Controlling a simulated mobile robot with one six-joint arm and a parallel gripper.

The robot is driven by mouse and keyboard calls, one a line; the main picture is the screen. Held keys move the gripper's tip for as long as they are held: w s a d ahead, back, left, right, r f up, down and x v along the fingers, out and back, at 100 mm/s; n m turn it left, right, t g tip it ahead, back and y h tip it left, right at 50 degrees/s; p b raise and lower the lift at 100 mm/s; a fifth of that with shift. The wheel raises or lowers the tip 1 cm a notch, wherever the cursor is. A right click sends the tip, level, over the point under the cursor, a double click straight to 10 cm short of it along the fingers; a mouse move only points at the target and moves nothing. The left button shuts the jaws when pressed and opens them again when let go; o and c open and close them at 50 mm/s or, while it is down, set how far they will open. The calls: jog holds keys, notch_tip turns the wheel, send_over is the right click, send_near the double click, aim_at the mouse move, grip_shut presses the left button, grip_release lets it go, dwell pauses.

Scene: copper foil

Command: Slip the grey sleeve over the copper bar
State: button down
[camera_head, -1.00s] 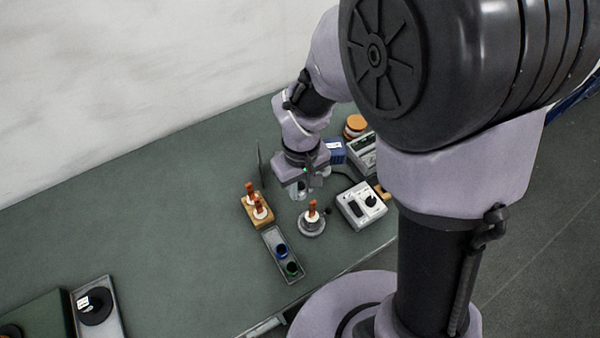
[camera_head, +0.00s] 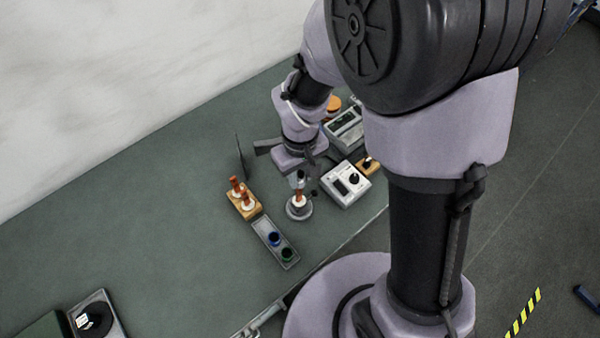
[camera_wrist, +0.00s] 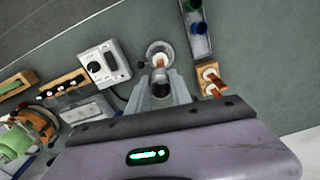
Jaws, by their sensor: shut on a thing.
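My gripper (camera_wrist: 161,92) is shut on the grey sleeve (camera_wrist: 161,87), a small tube with a dark opening, held between the two fingers. The copper bar (camera_wrist: 159,62) stands upright from a white collar on a round grey stand (camera_head: 299,213). In the head view my gripper (camera_head: 299,177) and the sleeve are just above the bar (camera_head: 299,199). In the wrist view the bar shows just beyond the sleeve. The fingers hide part of the sleeve, and I cannot tell whether the sleeve touches the bar's top.
A wooden block (camera_head: 241,203) with two copper pieces stands to the left. A grey tray (camera_head: 275,246) with a blue and a green ring lies in front. A white dial box (camera_head: 345,184) is close on the right. The bench's left is largely clear.

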jog(key=shift+f, duration=0.1)
jog(key=shift+f+b, duration=0.45)
jog(key=shift+b, duration=0.05)
jog(key=shift+f, duration=0.1)
jog(key=shift+f+b, duration=0.2)
jog(key=shift+b, duration=0.15)
jog(key=shift+f, duration=0.2)
dwell(0.4)
jog(key=shift+f+b, duration=1.15)
jog(key=shift+f, duration=0.1)
jog(key=c, duration=0.8)
grip_release()
